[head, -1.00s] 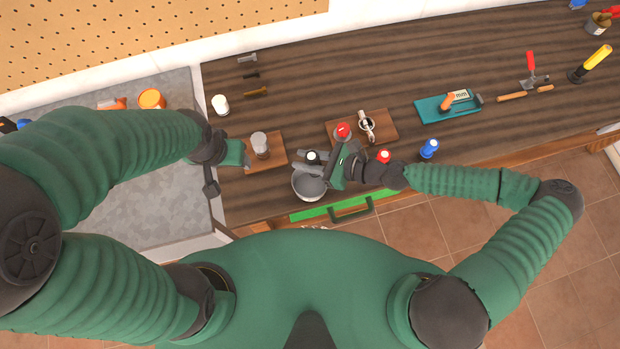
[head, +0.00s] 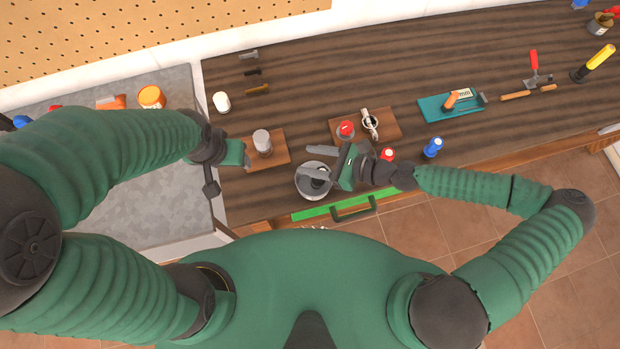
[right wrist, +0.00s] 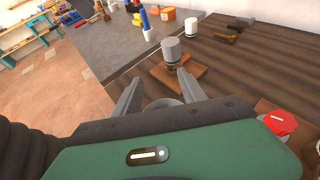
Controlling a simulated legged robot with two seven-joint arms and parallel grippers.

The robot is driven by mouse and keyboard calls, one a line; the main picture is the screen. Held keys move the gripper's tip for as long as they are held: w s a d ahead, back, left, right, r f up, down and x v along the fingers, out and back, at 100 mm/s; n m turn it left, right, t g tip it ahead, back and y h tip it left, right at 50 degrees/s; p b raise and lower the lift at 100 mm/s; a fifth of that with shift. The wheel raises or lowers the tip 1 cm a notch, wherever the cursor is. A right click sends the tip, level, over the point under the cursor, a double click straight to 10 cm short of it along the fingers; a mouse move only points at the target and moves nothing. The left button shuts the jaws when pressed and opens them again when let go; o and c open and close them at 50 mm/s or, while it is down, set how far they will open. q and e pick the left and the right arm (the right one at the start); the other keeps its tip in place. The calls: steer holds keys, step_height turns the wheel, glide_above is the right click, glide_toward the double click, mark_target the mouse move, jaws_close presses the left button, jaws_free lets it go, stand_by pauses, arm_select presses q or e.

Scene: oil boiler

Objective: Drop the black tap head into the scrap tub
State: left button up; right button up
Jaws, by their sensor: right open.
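The scrap tub (head: 300,187) is a round grey pot near the front edge of the bench. A dark shape (head: 318,185) lies inside it, partly hidden by a finger, and looks like the black tap head. My right gripper (head: 318,162) is open and empty, with one finger over the tub and the other behind its rim. In the right wrist view the open fingers (right wrist: 160,92) stand apart with part of the tub's rim low between them. My left gripper (head: 240,155) is beside a wooden block; its jaws are not clear.
A grey-white cylinder (head: 262,140) stands on the left wooden block (head: 278,155). A red-topped tap (head: 345,130) and a metal fitting (head: 370,122) are on another board behind my right gripper. Red (head: 387,154) and blue (head: 433,147) caps stand to the right.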

steer(key=w+d+f+b+v, duration=0.1)
steer(key=b+v, duration=0.1)
steer(key=v, duration=1.4)
steer(key=s+d+f+n+g+h+b, duration=0.35)
steer(key=s+f+n+g+h, duration=0.35)
steer(key=s+f+n, duration=0.55)
arm_select(q)
steer(key=s+b+x, duration=0.2)
steer(key=b+x, duration=0.2)
steer(key=x, duration=0.6)
steer(key=shift+s+d+f, duration=0.2)
steer(key=shift+s+f, duration=0.05)
steer(key=shift+f, duration=0.05)
arm_select(e)
steer(key=w+d+r+n+t+h, duration=0.2)
steer(key=w+r+n+t+h, duration=0.3)
steer(key=w+r+n, duration=0.2)
steer(key=shift+w+d+n+h, duration=0.4)
steer(key=shift+w+n, duration=0.65)
steer(key=shift+w, duration=0.55)
